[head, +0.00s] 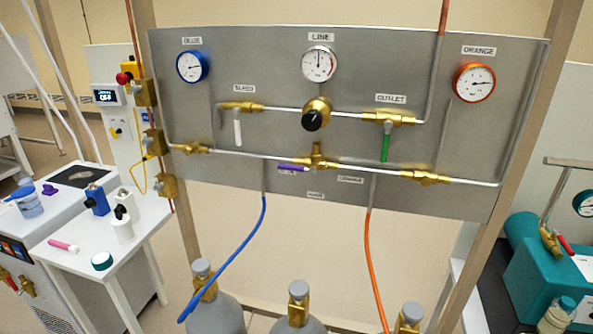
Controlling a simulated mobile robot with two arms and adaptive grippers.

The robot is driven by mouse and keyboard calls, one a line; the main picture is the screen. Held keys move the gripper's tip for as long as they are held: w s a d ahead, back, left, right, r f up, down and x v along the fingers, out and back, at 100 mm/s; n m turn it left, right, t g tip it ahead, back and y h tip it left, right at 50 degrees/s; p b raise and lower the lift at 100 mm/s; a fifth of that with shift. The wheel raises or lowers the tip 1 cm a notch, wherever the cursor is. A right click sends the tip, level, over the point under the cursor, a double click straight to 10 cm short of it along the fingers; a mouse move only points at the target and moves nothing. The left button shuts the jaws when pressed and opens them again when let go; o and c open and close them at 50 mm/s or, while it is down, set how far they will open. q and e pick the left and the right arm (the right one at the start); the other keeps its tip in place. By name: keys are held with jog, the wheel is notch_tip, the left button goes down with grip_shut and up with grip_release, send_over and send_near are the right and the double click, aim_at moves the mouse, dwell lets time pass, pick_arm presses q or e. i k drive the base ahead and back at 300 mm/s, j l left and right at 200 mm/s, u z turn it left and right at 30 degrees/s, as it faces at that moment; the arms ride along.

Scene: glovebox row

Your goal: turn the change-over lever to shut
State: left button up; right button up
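The change-over lever (293,167) is purple and sits on a brass valve (317,157) at the lower middle of the grey panel. It points left, nearly level, and partly covers a small label behind it. Another small label (350,179) is to the right of the valve, and one (315,195) is straight below it. Their print is too small to read surely. Neither of my grippers is in view.
The grey panel (260,190) also carries a white bleed lever (238,132), a green outlet lever (385,147), a black regulator knob (316,117) and gauges. Blue (240,253) and orange (370,260) hoses hang below. Gas cylinders (298,318) stand underneath. The space before the lever is clear.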

aim_at(313, 169)
jog(key=j+z, duration=0.1)
jog(key=z, duration=0.3)
jog(key=j+z, duration=0.15)
jog(key=z, duration=0.25)
jog(key=j+z, duration=0.15)
jog(key=z, duration=0.25)
jog(key=j+z, duration=0.1)
jog(key=z, duration=0.3)
jog(key=k+j+z, duration=0.2)
jog(key=j, duration=0.2)
jog(key=j+z, duration=0.15)
jog(key=j, duration=0.3)
jog(key=k+j+z, duration=0.2)
jog(key=j, duration=0.15)
jog(key=k+j+z, duration=0.15)
jog(key=j, duration=0.25)
jog(key=k+j+z, duration=0.2)
jog(key=k+j, duration=0.2)
jog(key=j, duration=0.15)
jog(key=k+j, duration=0.2)
jog(key=i+j, duration=0.1)
jog(key=i, duration=0.4)
